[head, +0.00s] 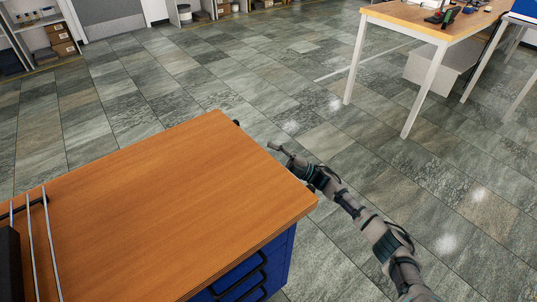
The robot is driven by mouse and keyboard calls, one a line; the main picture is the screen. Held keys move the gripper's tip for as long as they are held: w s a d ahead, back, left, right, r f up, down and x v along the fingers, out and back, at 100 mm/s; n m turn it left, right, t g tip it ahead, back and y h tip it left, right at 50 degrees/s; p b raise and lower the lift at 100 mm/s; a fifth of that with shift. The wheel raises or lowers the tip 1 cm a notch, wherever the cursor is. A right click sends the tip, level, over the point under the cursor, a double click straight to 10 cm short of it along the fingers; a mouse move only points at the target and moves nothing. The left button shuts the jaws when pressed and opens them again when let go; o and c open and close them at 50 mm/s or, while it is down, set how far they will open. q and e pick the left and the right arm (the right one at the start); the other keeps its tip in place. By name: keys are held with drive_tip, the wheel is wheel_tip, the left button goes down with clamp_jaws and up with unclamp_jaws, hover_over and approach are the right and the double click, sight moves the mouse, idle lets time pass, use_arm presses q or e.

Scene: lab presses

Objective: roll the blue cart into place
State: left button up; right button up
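The blue cart (237,277) stands at the lower left, with a wooden top (150,200) and blue drawers with dark handles on its near right side. My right arm comes in from the lower right. Its gripper (280,152) is beside the cart's right edge, near the far right corner. I cannot tell whether it touches the cart or whether its fingers are open or shut. A small dark part (237,123) shows at the far right corner of the top. My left gripper is not in view.
Thin metal rods (50,245) and a dark object (10,265) are at the left edge over the cart top. A wooden workbench (425,20) with white legs stands at the upper right. Shelves with boxes (60,38) line the back. The tiled floor between is clear.

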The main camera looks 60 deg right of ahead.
drive_tip(key=v, duration=1.1)
drive_tip(key=shift+s+f, duration=0.15)
drive_tip(key=shift+s, duration=0.1)
